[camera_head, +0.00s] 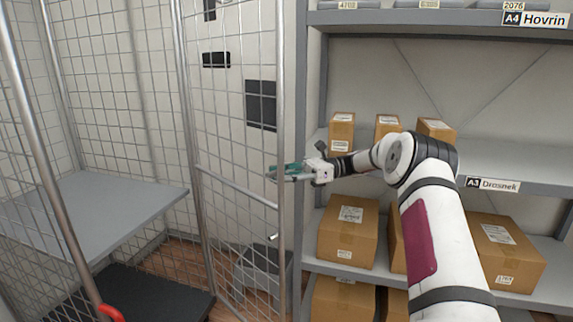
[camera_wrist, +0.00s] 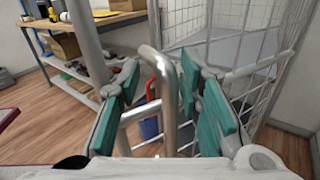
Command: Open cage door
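The cage door (camera_head: 236,188) is a wire-mesh panel in a grey tube frame with a crossbar, left of centre in the head view. My gripper (camera_head: 284,172), with teal finger pads, is at the door's right upright, above the crossbar's end. In the wrist view my gripper (camera_wrist: 158,75) has its fingers apart, one to each side of a bent metal tube (camera_wrist: 165,100). I see gaps beside the tube and no clear grip on it. Whether the pads touch it, I cannot tell.
The cage (camera_head: 35,95) has a grey shelf (camera_head: 95,205) inside. A rack with cardboard boxes (camera_head: 347,230) stands right of the door, close to my arm. A grey step stool (camera_head: 262,270) is behind the door. A workbench (camera_wrist: 110,20) shows in the wrist view.

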